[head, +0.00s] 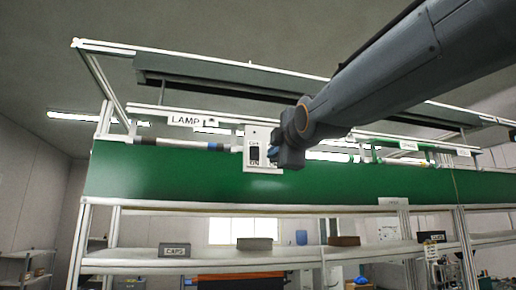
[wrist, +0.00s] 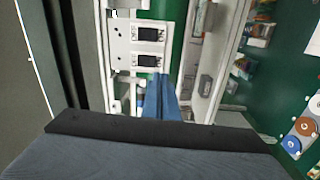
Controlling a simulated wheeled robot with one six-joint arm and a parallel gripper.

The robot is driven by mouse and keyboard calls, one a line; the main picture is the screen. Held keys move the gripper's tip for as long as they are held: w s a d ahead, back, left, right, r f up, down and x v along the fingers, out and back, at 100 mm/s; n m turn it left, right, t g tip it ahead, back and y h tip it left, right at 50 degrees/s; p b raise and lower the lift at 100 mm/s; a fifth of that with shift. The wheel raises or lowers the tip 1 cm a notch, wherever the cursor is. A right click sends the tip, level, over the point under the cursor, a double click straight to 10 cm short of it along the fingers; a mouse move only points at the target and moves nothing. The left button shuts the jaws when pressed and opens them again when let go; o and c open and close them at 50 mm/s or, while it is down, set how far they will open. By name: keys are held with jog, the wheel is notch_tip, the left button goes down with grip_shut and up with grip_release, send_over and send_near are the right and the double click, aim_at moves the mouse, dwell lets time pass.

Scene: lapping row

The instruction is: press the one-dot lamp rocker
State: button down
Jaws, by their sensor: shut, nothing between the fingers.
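A white switch plate (head: 250,134) is fixed to the green panel, with a black rocker (head: 254,154) marked OFF above and ON below. In the wrist view two black rockers show on white plates, an upper one (wrist: 150,34) and a lower one (wrist: 147,61). In the wrist view the fingers (wrist: 160,97) end just below the lower rocker; contact cannot be told. My gripper hides part of the plate in the head view.
A LAMP sign (head: 185,119) hangs on the rail up left of the plate. The green panel (head: 150,172) runs along the row. A shelf below carries a CAPS label (head: 175,250) and small boxes. Pipes run beside the plate at both sides.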

aim_at(256, 149)
jog(key=shift+n+y, duration=0.3)
jog(key=shift+n, duration=0.2)
jog(key=r, duration=0.1)
jog(key=s+r, duration=0.1)
jog(key=r, duration=0.1)
jog(key=shift+s+a+r, duration=0.2)
jog(key=shift+a+r, duration=0.05)
jog(key=shift+r, duration=0.15)
jog(key=p+x, duration=0.2)
jog(key=x, duration=1.2)
jog(key=shift+d+r, duration=0.1)
jog(key=shift+r, duration=0.1)
jog(key=shift+d, duration=0.1)
